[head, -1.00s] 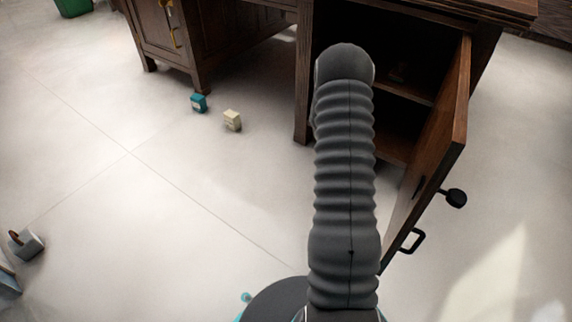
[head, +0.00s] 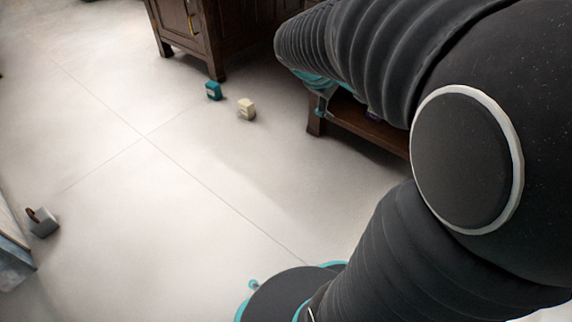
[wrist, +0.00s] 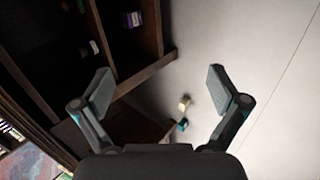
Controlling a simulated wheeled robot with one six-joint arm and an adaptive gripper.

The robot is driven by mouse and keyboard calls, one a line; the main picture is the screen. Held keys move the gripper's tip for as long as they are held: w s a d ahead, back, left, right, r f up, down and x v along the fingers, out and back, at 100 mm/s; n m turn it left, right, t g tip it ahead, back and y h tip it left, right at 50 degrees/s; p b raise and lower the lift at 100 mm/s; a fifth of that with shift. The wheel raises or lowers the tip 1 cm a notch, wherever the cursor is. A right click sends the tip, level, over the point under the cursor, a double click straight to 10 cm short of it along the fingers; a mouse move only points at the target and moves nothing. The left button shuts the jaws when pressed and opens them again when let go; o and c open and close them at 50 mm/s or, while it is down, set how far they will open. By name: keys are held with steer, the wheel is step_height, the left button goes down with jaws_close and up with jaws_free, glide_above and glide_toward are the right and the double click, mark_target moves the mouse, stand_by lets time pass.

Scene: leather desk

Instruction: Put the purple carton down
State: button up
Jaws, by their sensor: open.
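A small box with a purple face (wrist: 94,46), which looks like the purple carton, stands inside the dark wooden cabinet in the wrist view. A sliver of purple (head: 372,117) shows under my arm at the cabinet's bottom board in the head view; most of it is hidden. My gripper (wrist: 161,88) is open, its two fingers wide apart with nothing between them. The purple box lies ahead of the left finger, apart from it.
A small white box (wrist: 133,18) also sits in the cabinet (wrist: 150,62). On the floor, a teal block (head: 213,91) and a cream block (head: 246,109) lie left of the cabinet. A grey box (head: 42,222) lies far left. The middle floor is clear.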

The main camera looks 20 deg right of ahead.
steer(key=s+a+m+t+y, duration=0.1)
steer(key=s+a+m+y, duration=0.1)
steer(key=s+a, duration=0.5)
steer(key=s+a+m+t+y, duration=0.1)
steer(key=s+a+y, duration=0.4)
steer(key=a, duration=0.7)
steer(key=s+m, duration=0.1)
steer(key=s, duration=0.1)
steer(key=shift+s+a+f+m, duration=0.15)
steer(key=shift+s+a+m, duration=0.1)
steer(key=shift+s+m, duration=0.15)
